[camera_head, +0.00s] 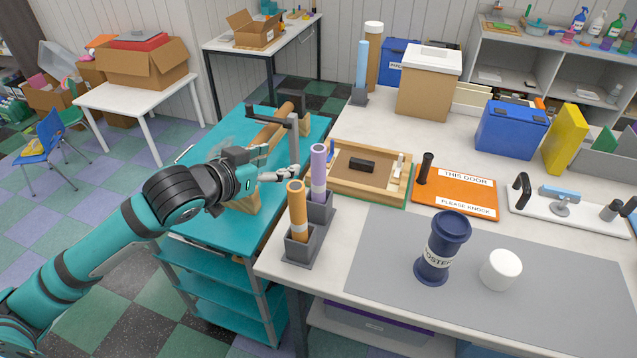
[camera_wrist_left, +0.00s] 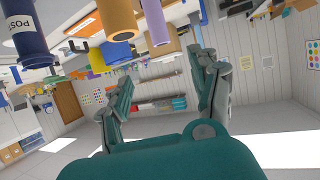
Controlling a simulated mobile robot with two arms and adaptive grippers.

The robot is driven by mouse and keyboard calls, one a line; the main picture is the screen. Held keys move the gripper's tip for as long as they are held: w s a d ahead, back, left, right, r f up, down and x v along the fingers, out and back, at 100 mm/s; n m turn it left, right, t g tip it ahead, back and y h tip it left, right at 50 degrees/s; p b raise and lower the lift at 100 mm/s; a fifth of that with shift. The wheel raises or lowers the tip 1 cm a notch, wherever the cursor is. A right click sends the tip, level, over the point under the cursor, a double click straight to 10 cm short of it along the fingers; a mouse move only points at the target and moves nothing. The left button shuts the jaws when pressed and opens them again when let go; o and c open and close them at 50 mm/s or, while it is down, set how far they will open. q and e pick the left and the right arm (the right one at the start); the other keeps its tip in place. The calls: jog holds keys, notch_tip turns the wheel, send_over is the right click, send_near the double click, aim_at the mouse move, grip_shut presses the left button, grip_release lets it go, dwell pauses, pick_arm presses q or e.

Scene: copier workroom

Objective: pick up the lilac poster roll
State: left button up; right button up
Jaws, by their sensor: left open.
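The lilac poster roll (camera_head: 318,172) stands upright in a grey square holder (camera_head: 320,208) at the left edge of the white table. It also shows at the top of the left wrist view (camera_wrist_left: 154,22). My left gripper (camera_head: 292,173) is just left of the roll in the head view, its fingers pointing right towards it. In the left wrist view the two fingers (camera_wrist_left: 163,88) are spread with nothing between them. The roll appears beyond the fingers, and no contact shows. My right gripper is not in view.
An orange-brown roll (camera_head: 297,208) stands in its own holder close in front of the lilac one. A wooden tray (camera_head: 345,185) lies to the right. A navy poster tube (camera_head: 441,250) and white cylinder (camera_head: 501,269) stand on a grey mat (camera_head: 385,275). A teal cart (camera_head: 215,225) is below my arm.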

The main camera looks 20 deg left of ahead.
pick_arm(q)
jog(key=p, duration=0.3)
send_near(317, 149)
jog(key=x, duration=0.5)
jog(key=shift+s+d, duration=0.1)
jog(key=shift+d, duration=0.05)
jog(key=p+x, duration=0.2)
jog(key=x, duration=0.3)
jog(key=shift+w+f, duration=0.2)
jog(key=shift+w, duration=0.1)
jog(key=shift+s, duration=0.1)
jog(key=c, duration=0.3)
grip_shut()
jog(key=shift+r, duration=0.1)
